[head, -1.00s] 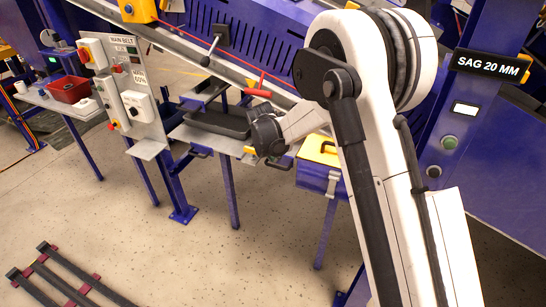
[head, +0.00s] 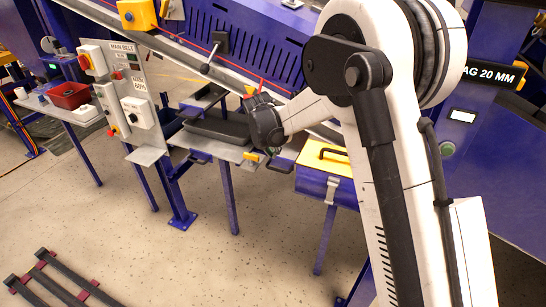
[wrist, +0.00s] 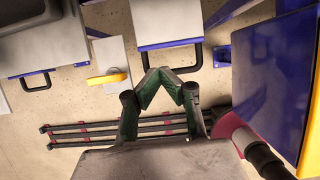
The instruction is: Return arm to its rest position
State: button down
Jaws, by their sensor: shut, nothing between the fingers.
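My gripper (wrist: 167,88) shows in the wrist view with its green fingers drawn together at the tips and nothing between them. It hangs over the pale floor, seen past the edges of the grey shelves. In the head view my arm reaches across the right half, and its dark wrist is beside the black tray (head: 219,130) and left of the yellow-topped blue box (head: 325,185). The fingers are mostly hidden there behind the wrist.
A control panel (head: 122,70) and a red bin (head: 70,95) stand at left. A sloping blue belt frame runs behind my arm. A dark barred rack (head: 62,280) lies on the floor. A yellow handle (wrist: 108,78) is left of my fingers. Open floor lies front and centre.

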jog(key=s+d+r+m+t+y+b, duration=0.1)
jog(key=s+d+r+m, duration=0.6)
jog(key=s+r, duration=0.2)
jog(key=s+d+r+m+b, duration=0.1)
jog(key=s+d+r+m, duration=0.6)
jog(key=s+r+m, duration=0.15)
jog(key=s+d+f+m+t+b, duration=0.1)
jog(key=s+d+m, duration=0.3)
jog(key=s+m, duration=0.4)
jog(key=s+d+f+m+t+b, duration=0.1)
jog(key=s+d+f+m+b, duration=0.1)
jog(key=s+m, duration=0.6)
jog(key=s+d+f, duration=0.1)
jog(key=s, duration=0.6)
jog(key=shift+d+y, duration=0.3)
jog(key=shift+d, duration=0.05)
